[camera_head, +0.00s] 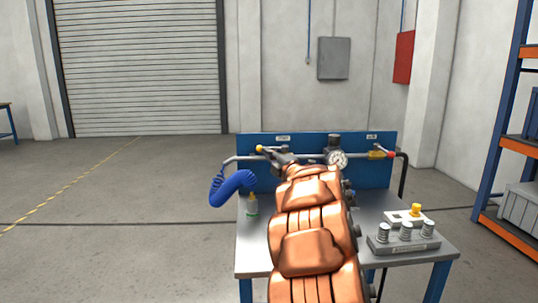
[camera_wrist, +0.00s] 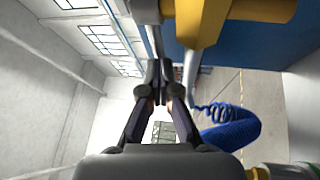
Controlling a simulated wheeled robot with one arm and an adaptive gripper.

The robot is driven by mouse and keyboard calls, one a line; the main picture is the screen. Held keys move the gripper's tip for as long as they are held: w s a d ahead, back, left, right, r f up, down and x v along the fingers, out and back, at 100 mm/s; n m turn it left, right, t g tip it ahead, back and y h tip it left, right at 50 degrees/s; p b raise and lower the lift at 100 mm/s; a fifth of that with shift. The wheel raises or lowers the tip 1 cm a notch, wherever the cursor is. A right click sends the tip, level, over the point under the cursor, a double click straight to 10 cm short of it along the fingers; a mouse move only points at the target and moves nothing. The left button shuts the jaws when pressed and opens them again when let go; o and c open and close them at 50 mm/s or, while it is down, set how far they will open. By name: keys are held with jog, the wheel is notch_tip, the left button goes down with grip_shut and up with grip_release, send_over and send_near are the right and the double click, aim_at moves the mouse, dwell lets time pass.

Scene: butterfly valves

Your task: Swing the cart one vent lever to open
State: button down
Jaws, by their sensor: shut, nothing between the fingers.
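The blue-panelled cart (camera_head: 316,140) carries a horizontal pipe with valve parts. At its left end a small yellow part (camera_head: 260,149) shows beside my gripper (camera_head: 272,153). Two label plates are too small to read, so I cannot tell which part is the vent lever. In the wrist view my gripper (camera_wrist: 160,68) has its fingertips together and empty, below a large yellow part (camera_wrist: 208,28). I cannot tell whether they touch. My arm hides the middle of the pipe.
A round gauge (camera_head: 338,159) sits mid-pipe. A blue coiled hose (camera_head: 231,187) hangs at the left and shows in the wrist view (camera_wrist: 230,128). A small bottle (camera_head: 252,206) and a grey block with posts (camera_head: 404,240) stand on the cart top. Floor left of the cart is clear.

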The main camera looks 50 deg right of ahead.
jog(key=v, duration=1.2)
